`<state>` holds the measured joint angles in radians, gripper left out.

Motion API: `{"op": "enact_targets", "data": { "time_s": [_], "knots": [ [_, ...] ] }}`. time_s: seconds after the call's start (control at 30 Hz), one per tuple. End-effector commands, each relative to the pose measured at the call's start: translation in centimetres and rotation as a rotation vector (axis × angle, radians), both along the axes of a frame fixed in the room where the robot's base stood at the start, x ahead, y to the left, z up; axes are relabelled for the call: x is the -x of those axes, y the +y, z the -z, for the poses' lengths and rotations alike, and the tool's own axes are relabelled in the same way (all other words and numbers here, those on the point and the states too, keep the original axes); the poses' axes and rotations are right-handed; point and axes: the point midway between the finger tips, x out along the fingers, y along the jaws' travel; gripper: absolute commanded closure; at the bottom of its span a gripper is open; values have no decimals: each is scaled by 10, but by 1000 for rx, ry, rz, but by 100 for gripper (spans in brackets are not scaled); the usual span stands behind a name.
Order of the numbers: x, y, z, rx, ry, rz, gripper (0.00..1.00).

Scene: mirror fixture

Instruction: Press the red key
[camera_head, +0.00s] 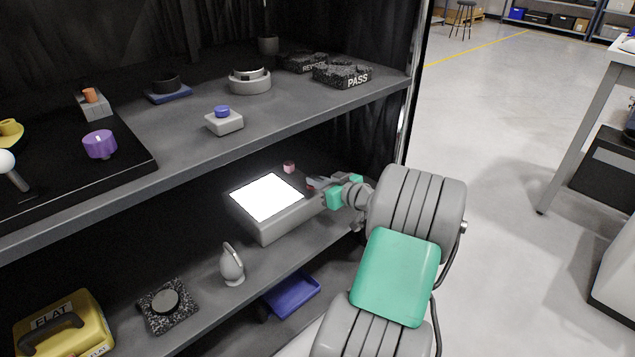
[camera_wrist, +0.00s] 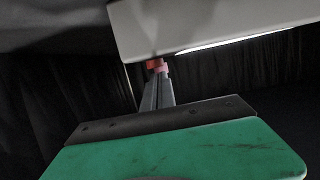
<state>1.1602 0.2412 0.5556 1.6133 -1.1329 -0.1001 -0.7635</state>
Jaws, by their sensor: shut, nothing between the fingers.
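A grey box with a bright white lit panel (camera_head: 268,197) stands on the middle shelf. In the wrist view the red key (camera_wrist: 154,64) is at the box's edge, just beyond the fingertips. My gripper (camera_head: 317,186) comes in from the right and is shut and empty. In the wrist view its fingers (camera_wrist: 158,75) overlap the red key; I cannot tell whether they touch it.
The upper shelf (camera_head: 185,147) lies above and behind the box, with several small fixtures on it. A blue tray (camera_head: 291,295) is below.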

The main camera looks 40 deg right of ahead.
Motion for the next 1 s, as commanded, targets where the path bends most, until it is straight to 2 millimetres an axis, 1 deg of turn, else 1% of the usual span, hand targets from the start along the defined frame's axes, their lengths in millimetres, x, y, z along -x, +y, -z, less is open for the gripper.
{"op": "enact_targets", "data": {
  "time_s": [0.03, 0.07, 0.1, 0.3, 0.4, 0.5, 0.63, 1.0],
  "knots": [
    [-2, 0, -22, 9, -7, -2, 100],
    [1, 0, -27, 9, -7, -1, 100],
    [14, -2, -26, 7, -6, 2, 100],
    [62, -4, -39, 9, -10, 3, 100],
    [79, -5, -44, 12, -12, 1, 100],
    [90, -4, -46, 11, -13, -1, 100],
    [95, -4, -46, 13, -13, -3, 100],
    [95, -4, -47, 14, -14, -4, 100]
  ]
}}
